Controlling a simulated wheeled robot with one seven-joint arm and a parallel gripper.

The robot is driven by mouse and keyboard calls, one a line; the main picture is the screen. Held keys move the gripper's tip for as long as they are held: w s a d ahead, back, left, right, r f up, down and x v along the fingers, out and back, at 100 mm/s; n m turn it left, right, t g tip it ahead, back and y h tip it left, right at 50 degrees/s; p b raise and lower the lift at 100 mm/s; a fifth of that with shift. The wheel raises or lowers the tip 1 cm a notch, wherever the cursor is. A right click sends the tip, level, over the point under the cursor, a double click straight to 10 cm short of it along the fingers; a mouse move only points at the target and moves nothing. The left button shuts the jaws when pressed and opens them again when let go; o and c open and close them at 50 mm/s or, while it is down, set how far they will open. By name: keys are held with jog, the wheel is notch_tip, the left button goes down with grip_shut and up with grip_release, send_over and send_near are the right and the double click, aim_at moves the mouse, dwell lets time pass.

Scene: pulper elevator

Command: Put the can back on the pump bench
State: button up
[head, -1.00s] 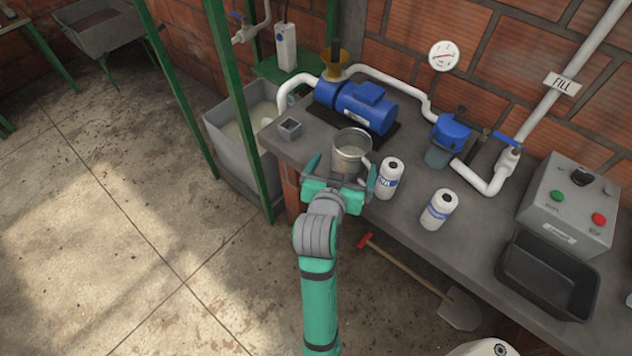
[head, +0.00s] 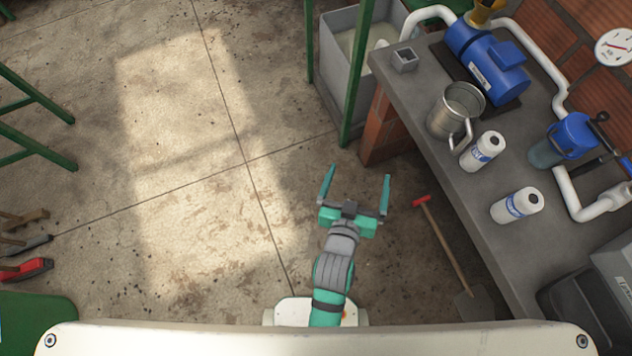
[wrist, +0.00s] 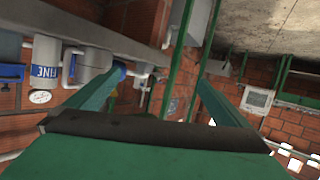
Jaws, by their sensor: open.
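The can (head: 448,115) is a metal pot with a handle. It stands upright on the grey pump bench (head: 530,260), near the bench's front edge and in front of the blue pump (head: 487,65). My gripper (head: 358,176) is open and empty, out over the floor to the left of the bench and clear of the can. In the wrist view my open fingers (wrist: 160,78) have nothing between them. A grey shape at upper left there (wrist: 95,62) looks like the can, partly cut off by a finger.
Two white labelled bottles (head: 483,151) (head: 517,205) stand on the bench right of the can. A small grey box (head: 404,60) sits at the bench's left corner. A green post (head: 357,75) rises near that corner. A red-handled shovel (head: 440,230) lies below the front edge.

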jog(key=s+a+r+n+y, duration=0.1)
jog(key=s+a+y, duration=0.1)
jog(key=s+a, duration=0.3)
jog(key=s+a+r+n+t+y, duration=0.1)
jog(key=s+a, duration=0.4)
jog(key=s, duration=0.9)
jog(key=shift+a+t+y, duration=0.3)
jog(key=shift+y, duration=0.3)
